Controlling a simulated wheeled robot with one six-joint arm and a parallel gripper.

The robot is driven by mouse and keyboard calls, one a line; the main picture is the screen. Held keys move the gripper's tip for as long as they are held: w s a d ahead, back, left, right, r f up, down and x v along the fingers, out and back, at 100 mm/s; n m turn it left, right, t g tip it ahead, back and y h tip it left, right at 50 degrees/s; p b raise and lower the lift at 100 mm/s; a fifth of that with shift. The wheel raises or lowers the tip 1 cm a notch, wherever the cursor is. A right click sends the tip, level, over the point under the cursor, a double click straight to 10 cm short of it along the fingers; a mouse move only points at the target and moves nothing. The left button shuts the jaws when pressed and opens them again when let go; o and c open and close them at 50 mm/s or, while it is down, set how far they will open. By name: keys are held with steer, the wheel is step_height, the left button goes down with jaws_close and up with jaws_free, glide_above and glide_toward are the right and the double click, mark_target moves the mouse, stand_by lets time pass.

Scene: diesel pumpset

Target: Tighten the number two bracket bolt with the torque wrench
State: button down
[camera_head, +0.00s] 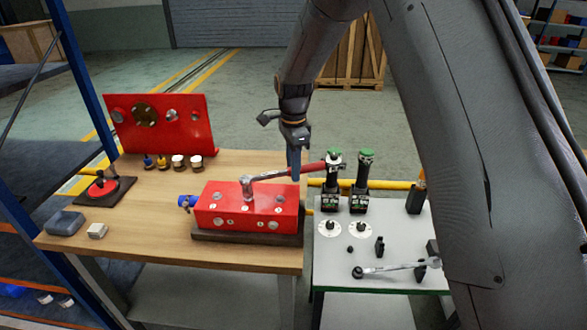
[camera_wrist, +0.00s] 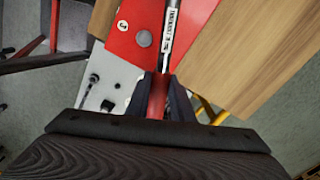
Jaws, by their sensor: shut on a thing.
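The torque wrench (camera_head: 268,176) has a silver shaft and a red handle. It lies across above the red block (camera_head: 262,209), its head at the top near the block's middle. My gripper (camera_head: 295,172) is shut on the red handle, right of the head. In the wrist view the jaws (camera_wrist: 160,88) close around the handle, and the printed silver shaft (camera_wrist: 172,30) runs away from them. Bolts and small white number labels show on the block; I cannot read which is two. The wrench head's socket end hides what is under it; I cannot tell whether it is seated.
The block sits on a dark base on a wooden bench (camera_head: 150,220). A red panel (camera_head: 160,124) stands behind, with several small fittings before it. A grey table (camera_head: 335,270) at the right holds two green-topped tools and another wrench (camera_head: 395,267).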

steer(key=shift+f, duration=0.5)
stand_by(0.4)
steer(key=shift+s+d+m+p, duration=0.15)
steer(key=shift+s+m+p, duration=0.5)
steer(key=shift+s+m, duration=0.45)
steer(key=shift+s+m+p, duration=0.6)
steer(key=shift+s+m, duration=0.2)
steer(key=shift+s, duration=0.35)
steer(key=shift+s+a+m, duration=0.25)
steer(key=shift+s+m, duration=0.65)
steer(key=shift+s, duration=0.2)
steer(key=shift+s+a+m, duration=0.25)
steer(key=shift+s+m, duration=0.65)
steer(key=shift+s, duration=0.15)
steer(key=shift+s+a+m, duration=0.25)
steer(key=shift+s+m, duration=0.25)
steer(key=shift+s+a+m, duration=0.25)
steer(key=shift+s+m, duration=0.25)
